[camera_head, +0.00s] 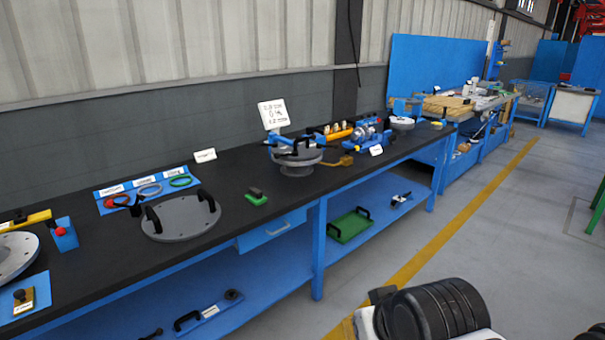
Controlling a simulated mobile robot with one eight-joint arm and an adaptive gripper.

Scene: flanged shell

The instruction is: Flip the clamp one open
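A grey flanged shell (297,167) stands on the black bench top near the middle of the view. A blue fixture (290,140) with black handles sits around its top, and these look like clamps. One black handle (318,147) sticks out to the right. Which one is clamp one, and whether each is open or shut, is too small to tell. A black ribbed part of my own arm (432,312) shows at the lower right, away from the bench. My gripper's fingers do not show.
A round grey plate with black handles (180,216) lies left of the shell. A small green block (256,198), a white sign (273,114) and a blue device (366,136) are near the shell. Open floor (395,225) lies in front of the bench.

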